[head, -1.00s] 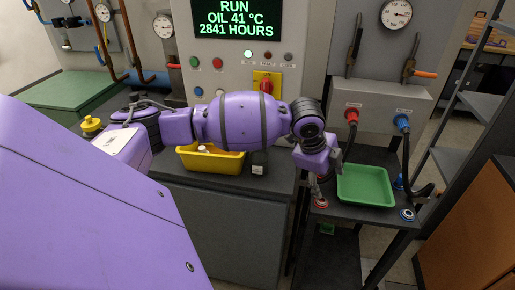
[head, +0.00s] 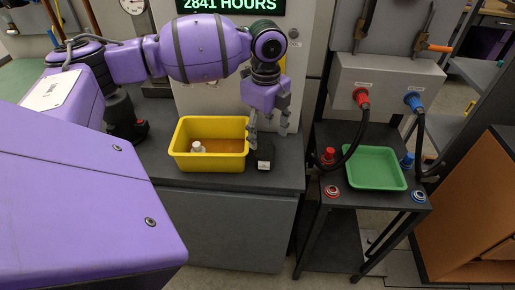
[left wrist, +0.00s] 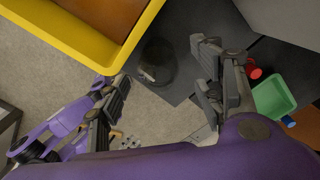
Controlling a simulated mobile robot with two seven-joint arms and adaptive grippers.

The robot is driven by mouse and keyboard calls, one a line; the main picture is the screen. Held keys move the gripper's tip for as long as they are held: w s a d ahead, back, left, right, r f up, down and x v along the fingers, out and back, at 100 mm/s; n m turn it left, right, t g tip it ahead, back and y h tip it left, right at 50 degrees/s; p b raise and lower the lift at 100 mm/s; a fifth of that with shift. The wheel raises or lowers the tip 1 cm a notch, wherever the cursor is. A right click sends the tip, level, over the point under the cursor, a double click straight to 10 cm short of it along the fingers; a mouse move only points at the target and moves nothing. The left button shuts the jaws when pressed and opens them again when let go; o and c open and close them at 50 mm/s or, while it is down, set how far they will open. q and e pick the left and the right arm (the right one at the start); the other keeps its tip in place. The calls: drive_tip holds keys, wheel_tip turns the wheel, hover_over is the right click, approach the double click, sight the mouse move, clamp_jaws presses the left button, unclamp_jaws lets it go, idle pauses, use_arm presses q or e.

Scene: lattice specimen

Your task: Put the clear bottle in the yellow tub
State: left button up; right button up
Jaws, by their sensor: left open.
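The yellow tub (head: 181,160) stands on the dark bench in the head view; its rim crosses the upper left of the left wrist view (left wrist: 75,47). A small white-capped bottle (head: 198,147) is inside it at the left; I cannot tell whether its body is clear. My left gripper (head: 268,124) is open and empty, pointing down just right of the tub. Its fingers also show apart in the left wrist view (left wrist: 160,88). A dark round object with a pale label (head: 264,156) stands below the fingers, also seen between them in the left wrist view (left wrist: 157,63). My right gripper is out of view.
To the right, a lower dark stand holds a green tray (head: 374,168), a red item (head: 328,156) and a blue item (head: 407,160). Black hoses hang from red (head: 361,98) and blue (head: 413,102) connectors above it. A gap separates bench and stand.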

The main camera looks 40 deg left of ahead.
sight(264, 154)
use_arm(q)
drive_tip(key=f, duration=0.5)
drive_tip(key=s+f, duration=0.1)
drive_tip(key=f, duration=0.1)
drive_tip(key=shift+d+f, duration=0.3)
drive_tip(key=shift+f, duration=0.05)
drive_tip(key=c, duration=1.2)
drive_tip(key=shift+r, duration=0.1)
